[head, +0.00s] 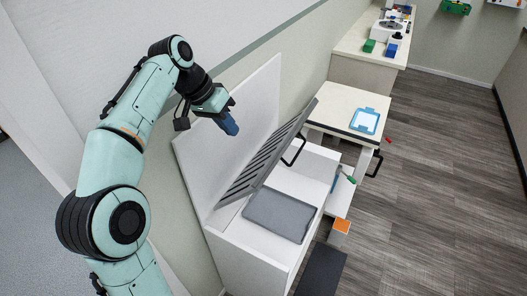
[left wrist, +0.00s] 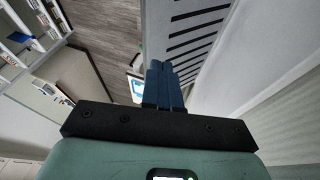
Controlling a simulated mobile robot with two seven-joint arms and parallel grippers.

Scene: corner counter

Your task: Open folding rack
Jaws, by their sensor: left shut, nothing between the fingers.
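The folding rack (head: 262,168) is a grey slotted panel with a black handle on its edge. It stands tilted up at the back of a white cabinet, in front of a white back panel (head: 245,105). In the left wrist view the slotted rack (left wrist: 188,12) shows close by, just beyond the fingers. My left gripper (head: 231,127) has blue fingers, shut and empty, above and left of the rack near the back panel's top. In the left wrist view the shut gripper (left wrist: 166,78) overlaps the slots; I cannot tell whether it touches. My right gripper is not in view.
A grey flat tray (head: 280,214) lies on the white cabinet in front of the rack. A small table (head: 340,108) with a blue-framed item (head: 366,121) stands to the right. The wood floor (head: 440,160) further right is mostly clear. A dark mat (head: 320,270) lies in front.

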